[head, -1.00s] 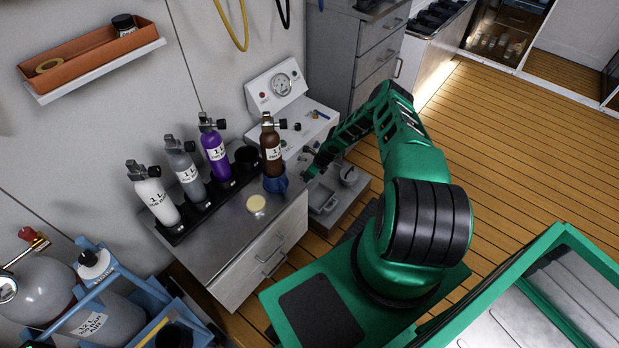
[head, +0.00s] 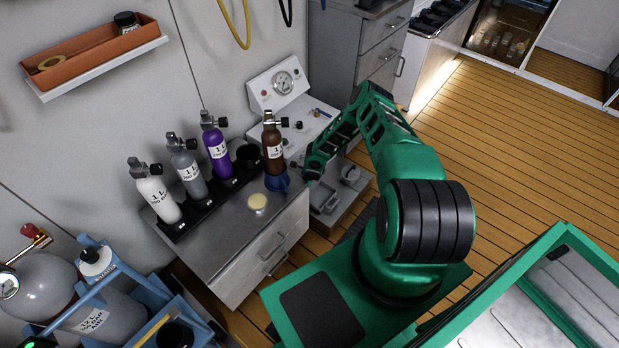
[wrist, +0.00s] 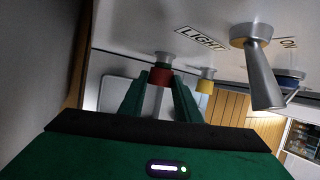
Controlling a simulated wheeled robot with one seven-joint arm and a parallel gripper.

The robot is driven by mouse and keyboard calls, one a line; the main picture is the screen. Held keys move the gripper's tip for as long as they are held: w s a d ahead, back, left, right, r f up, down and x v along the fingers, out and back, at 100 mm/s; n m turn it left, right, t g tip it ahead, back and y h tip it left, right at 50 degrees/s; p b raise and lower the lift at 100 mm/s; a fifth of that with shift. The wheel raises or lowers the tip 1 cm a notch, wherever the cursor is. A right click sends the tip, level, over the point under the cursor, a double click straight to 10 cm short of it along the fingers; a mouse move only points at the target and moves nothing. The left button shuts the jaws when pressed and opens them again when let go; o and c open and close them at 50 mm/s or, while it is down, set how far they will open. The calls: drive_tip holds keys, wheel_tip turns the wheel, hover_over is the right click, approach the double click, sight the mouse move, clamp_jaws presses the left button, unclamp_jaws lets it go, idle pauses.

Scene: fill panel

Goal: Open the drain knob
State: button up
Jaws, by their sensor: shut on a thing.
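In the wrist view, a small red knob (wrist: 160,77) on a silver stem sticks out from a pale panel surface (wrist: 125,35). My gripper (wrist: 160,80) has its two green fingers closed on either side of the red knob. No label on the red knob can be read, so I cannot tell whether it is the drain knob. In the head view, my gripper (head: 314,168) is small and dark, just right of the brown bottle, in front of the fill panel (head: 283,84) with its round gauge.
In the wrist view, a yellow knob (wrist: 206,82), a silver lever (wrist: 262,70) and a blue knob (wrist: 290,77) stand right of my fingers. In the head view, a brown bottle (head: 272,145) stands close left of my gripper, on the grey cabinet (head: 235,225).

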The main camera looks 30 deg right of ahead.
drive_tip(key=o, duration=1)
drive_tip(key=shift+d, duration=0.1)
drive_tip(key=shift+w+d+m+g+y, duration=0.1)
drive_tip(key=shift+d+m+g+y, duration=0.25)
drive_tip(key=shift+y, duration=0.7)
drive_tip(key=shift+w+d+m+g+y, duration=0.15)
drive_tip(key=shift+g+y, duration=0.3)
drive_tip(key=shift+y, duration=0.65)
drive_tip(key=shift+d+m+g+y, duration=0.1)
drive_tip(key=shift+m+g+y, duration=0.25)
drive_tip(key=shift+y, duration=0.7)
drive_tip(key=shift+d+r+y, duration=0.1)
drive_tip(key=shift+y, duration=0.2)
